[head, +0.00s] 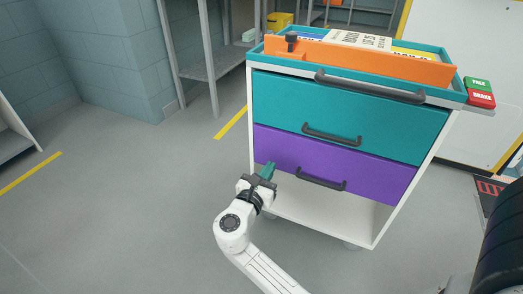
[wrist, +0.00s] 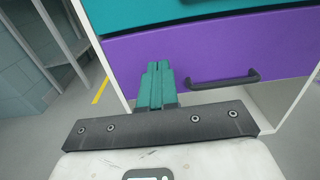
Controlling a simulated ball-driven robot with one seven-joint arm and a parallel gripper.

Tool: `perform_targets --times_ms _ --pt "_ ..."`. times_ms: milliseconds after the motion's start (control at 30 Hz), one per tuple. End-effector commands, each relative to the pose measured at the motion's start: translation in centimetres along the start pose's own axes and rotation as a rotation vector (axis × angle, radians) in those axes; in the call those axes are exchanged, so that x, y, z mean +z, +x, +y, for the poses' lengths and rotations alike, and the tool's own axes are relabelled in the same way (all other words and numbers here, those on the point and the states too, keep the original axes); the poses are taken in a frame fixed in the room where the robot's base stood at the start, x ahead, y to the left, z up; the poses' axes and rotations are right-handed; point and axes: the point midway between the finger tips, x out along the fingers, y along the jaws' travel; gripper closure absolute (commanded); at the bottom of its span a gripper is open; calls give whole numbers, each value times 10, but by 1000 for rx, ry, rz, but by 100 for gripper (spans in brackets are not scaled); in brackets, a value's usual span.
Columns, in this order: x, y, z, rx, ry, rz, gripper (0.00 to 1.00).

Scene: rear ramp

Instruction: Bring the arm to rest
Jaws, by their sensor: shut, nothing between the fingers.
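My gripper (head: 267,170) has teal fingers and is at the end of my white arm, in front of the lower left of the drawer cart (head: 250,120). The fingers are shut together with nothing between them, as the wrist view also shows (wrist: 157,85). Behind them in the wrist view is the purple drawer (wrist: 215,60) with its dark handle (wrist: 225,81). I cannot tell how far the fingertips are from the cart, though no contact shows.
The cart has a teal drawer (head: 390,120) above the purple one, and an orange board (head: 360,62) on top. Green and red blocks (head: 480,98) sit at its right corner. Grey shelving (head: 212,70) stands behind left. The floor (head: 130,200) at left is clear. A black tyre-like shape (head: 503,245) is at lower right.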

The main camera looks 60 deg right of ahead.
Motion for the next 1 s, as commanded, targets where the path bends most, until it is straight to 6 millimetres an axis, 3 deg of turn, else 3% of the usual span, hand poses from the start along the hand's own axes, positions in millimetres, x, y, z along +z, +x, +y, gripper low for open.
perform_targets --times_ms 367,567,667,800,1000 --pt "-4 -4 -5 -6 42 24 100" --pt "-42 -18 -46 -105 446 279 100" --pt "-70 -37 -70 -215 711 462 100" --pt "-106 -76 -94 -424 1022 711 100" --pt "-133 -142 -118 -771 1281 988 100"
